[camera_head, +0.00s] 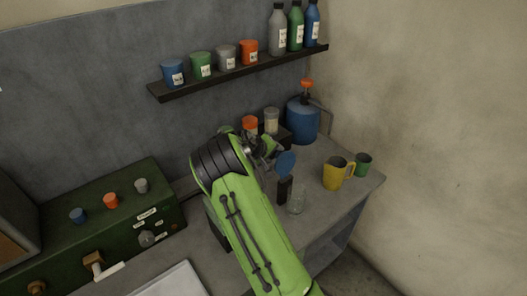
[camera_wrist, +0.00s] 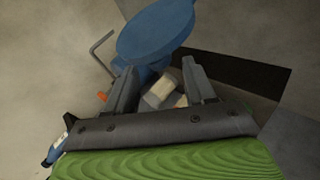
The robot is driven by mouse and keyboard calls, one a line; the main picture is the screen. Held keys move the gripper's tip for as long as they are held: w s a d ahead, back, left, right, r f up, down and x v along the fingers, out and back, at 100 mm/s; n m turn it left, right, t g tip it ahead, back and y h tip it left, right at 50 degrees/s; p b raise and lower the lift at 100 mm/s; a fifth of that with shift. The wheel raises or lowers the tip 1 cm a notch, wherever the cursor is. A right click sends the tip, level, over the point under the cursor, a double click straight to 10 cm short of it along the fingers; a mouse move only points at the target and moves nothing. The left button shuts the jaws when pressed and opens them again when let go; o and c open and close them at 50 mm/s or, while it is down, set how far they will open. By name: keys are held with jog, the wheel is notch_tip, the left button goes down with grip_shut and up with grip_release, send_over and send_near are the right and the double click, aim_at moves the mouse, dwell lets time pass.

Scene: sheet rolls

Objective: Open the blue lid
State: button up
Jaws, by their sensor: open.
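The blue lid (camera_head: 286,163) is a round flat disc, tilted up above a narrow dark block on the workbench. My gripper (camera_head: 266,150) is just left of and behind it in the head view, partly hidden by my own green arm. In the wrist view the blue lid (camera_wrist: 155,30) fills the top middle, just beyond the fingertips. My gripper (camera_wrist: 159,68) is open there, with nothing seen clamped between its two fingers. I cannot tell whether a finger touches the lid.
A blue canister (camera_head: 302,122) with an orange top stands behind. The wall shelf (camera_head: 240,74) holds cups and bottles. A green control box (camera_head: 110,215) stands left.

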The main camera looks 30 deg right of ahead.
jog(key=v, duration=1.1)
jog(key=shift+a, duration=0.1)
jog(key=s+a+r+m+t+y, duration=0.1)
jog(key=s+a+r+y, duration=0.2)
jog(key=s+a+r, duration=0.35)
jog(key=s+a+r+t+y, duration=0.1)
jog(key=s+a+r+y, duration=0.25)
jog(key=s, duration=0.65)
jog(key=s+a+y, duration=0.1)
jog(key=s+a, duration=0.3)
jog(key=s, duration=0.3)
jog(key=s+a+n+y, duration=0.1)
jog(key=s+a, duration=0.4)
jog(key=s, duration=0.3)
jog(key=shift+s+t, duration=0.2)
jog(key=shift+t, duration=0.1)
